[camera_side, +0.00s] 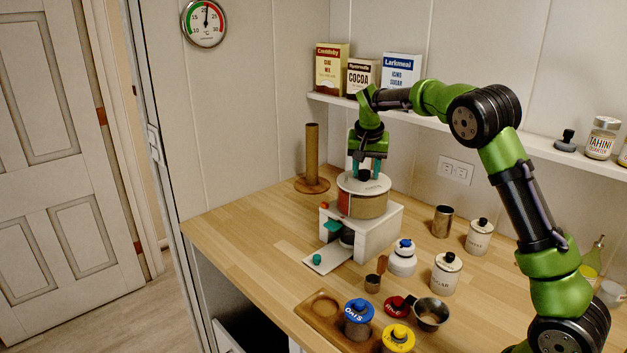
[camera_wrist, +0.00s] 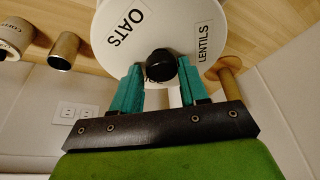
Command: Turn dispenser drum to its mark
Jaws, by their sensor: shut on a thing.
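The dispenser drum (camera_side: 369,206) sits on a white box-shaped stand (camera_side: 378,236). Its side shows a red section and a tan section under a white lid. The wrist view shows the lid (camera_wrist: 125,45) with the labels OATS and LENTILS; another label is partly hidden behind the knob. A black knob (camera_wrist: 160,64) stands on the lid. My gripper (camera_side: 366,174) points down over the drum, its teal fingers shut on the knob. A small red piece (camera_side: 324,206) shows at the stand's left edge; I cannot tell whether it is the mark.
A teal-knobbed white tray (camera_side: 318,262) projects in front of the stand. A wooden paper-towel post (camera_side: 312,155) stands behind left. Several jars, a metal cup (camera_side: 443,221), a scoop and a wooden tray (camera_side: 318,318) occupy the right and front. The counter's left part is clear.

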